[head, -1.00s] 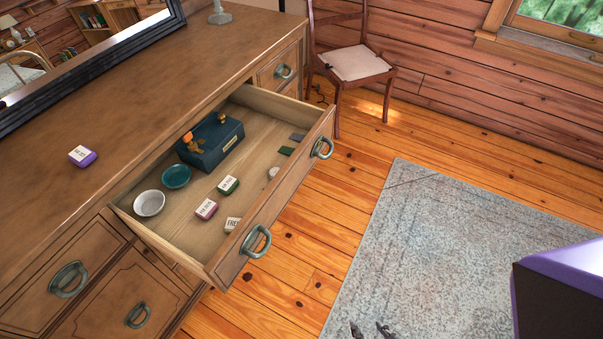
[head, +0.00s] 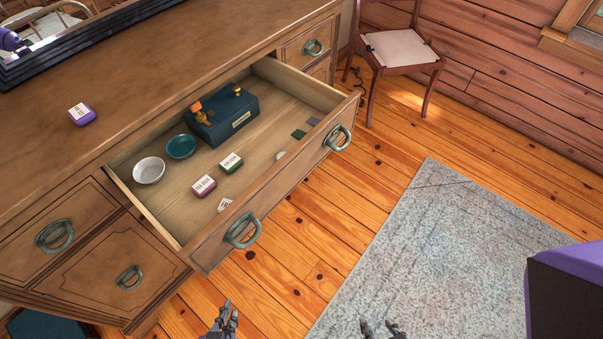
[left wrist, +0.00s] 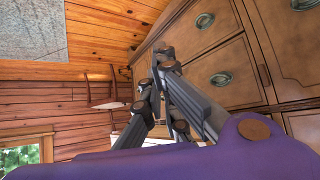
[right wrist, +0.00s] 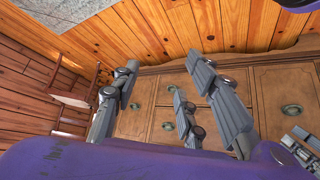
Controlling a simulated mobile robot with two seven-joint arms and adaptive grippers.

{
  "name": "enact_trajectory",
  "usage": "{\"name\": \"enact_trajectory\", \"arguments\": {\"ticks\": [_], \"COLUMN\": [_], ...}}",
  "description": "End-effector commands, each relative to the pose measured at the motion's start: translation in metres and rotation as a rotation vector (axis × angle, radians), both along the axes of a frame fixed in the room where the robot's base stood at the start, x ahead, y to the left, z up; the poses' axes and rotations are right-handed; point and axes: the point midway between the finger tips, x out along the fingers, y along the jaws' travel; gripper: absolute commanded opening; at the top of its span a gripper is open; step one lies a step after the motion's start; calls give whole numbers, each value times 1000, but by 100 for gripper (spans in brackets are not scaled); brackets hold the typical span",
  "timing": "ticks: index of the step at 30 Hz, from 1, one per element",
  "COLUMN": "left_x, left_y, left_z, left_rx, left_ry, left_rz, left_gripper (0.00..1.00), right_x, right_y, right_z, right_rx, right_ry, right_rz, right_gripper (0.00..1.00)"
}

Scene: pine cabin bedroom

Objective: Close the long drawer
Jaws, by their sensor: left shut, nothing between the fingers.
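The long drawer (head: 290,190) of the wooden dresser (head: 150,65) stands pulled well out in the head view, with two teal ring handles (head: 242,230) on its front. My left gripper (head: 226,316) is at the bottom edge of the head view, in front of the drawer's near end and apart from it. In the left wrist view its fingers (left wrist: 167,60) are together and empty. My right gripper (head: 383,330) is farther right over the rug's edge, mostly cut off. In the right wrist view its fingers (right wrist: 165,80) are spread and empty.
The drawer holds a dark teal box (head: 222,118), a white bowl (head: 149,170), a teal bowl (head: 181,146) and several small labelled blocks. A purple block (head: 82,114) lies on the dresser top. A chair (head: 398,50) stands beyond the dresser.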

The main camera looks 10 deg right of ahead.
Motion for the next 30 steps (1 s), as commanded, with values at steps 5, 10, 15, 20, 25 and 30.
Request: {"name": "enact_trajectory", "arguments": {"ticks": [5,10,15,20,25,30], "left_x": [47,84,109,111,102,108], "left_y": [-92,-175,-239,-268,-267,-257], "left_z": [-16,-6,33,86,125,138], "left_rx": [121,381,752,1077,1299,1384], "left_ry": [-97,-261,-502,-709,-804,-813], "left_rz": [-247,-499,-660,-667,-604,-555], "left_gripper": [0,0,0,0,0,0], "right_x": [-15,-17,-9,-1,1,3], "right_y": [8,8,10,12,13,13], "right_z": [-37,-60,-75,-78,-74,-71], "right_rx": [12,10,10,9,8,7], "right_ry": [38,50,40,29,30,28], "right_rz": [-2,5,15,21,24,27], "right_gripper": [40,40,40,40,40,40]}}
